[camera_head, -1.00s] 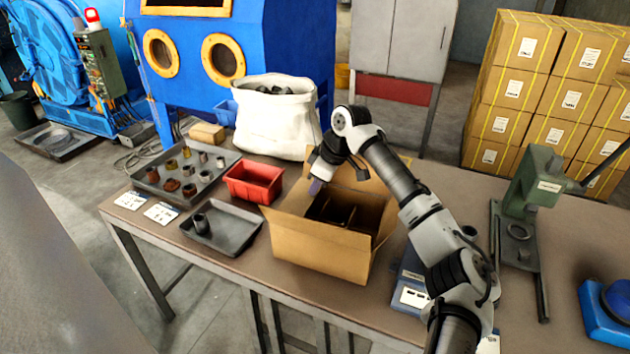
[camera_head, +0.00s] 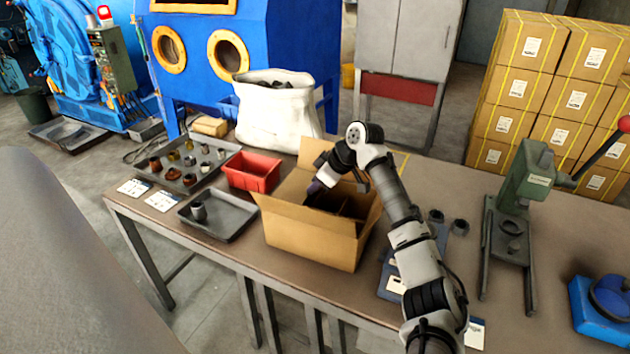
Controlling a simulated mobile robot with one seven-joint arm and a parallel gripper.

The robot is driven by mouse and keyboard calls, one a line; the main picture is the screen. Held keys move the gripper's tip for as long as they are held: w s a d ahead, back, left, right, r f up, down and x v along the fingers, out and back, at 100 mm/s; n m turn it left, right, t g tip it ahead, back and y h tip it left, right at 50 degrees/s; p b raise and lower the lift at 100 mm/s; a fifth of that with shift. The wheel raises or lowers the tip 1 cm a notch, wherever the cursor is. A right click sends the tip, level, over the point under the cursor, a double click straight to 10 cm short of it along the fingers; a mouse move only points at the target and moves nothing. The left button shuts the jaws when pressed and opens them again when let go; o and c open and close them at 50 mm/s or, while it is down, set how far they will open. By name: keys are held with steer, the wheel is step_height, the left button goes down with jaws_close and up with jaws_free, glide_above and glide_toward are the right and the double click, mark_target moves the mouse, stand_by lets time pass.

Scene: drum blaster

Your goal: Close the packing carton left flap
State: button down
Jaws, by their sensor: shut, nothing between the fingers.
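The open brown packing carton (camera_head: 310,244) stands on the workbench, with dark dividers inside. Its left flap (camera_head: 284,187) shows as a tan panel along the left side of the opening; its exact tilt is hard to tell. The back flap (camera_head: 312,153) stands up behind the opening, partly hidden by my arm. My gripper (camera_head: 314,188) is shut and empty, pointing down and left at the left part of the opening, just right of the left flap. I cannot tell whether its tip touches the flap.
A red bin (camera_head: 252,172) and a grey tray (camera_head: 218,219) with a dark cup stand left of the carton. A white sack (camera_head: 276,118) is behind. A blue item (camera_head: 396,276) lies right of the carton, under my arm. A green press (camera_head: 521,190) stands farther right.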

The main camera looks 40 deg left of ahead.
steer(key=shift+a+f, duration=0.1)
steer(key=shift+f, duration=0.5)
steer(key=shift+r, duration=0.1)
steer(key=shift+r+p, duration=1.05)
steer(key=shift+r, duration=0.15)
steer(key=b+v, duration=0.1)
steer(key=v, duration=1.1)
steer(key=shift+r, duration=0.15)
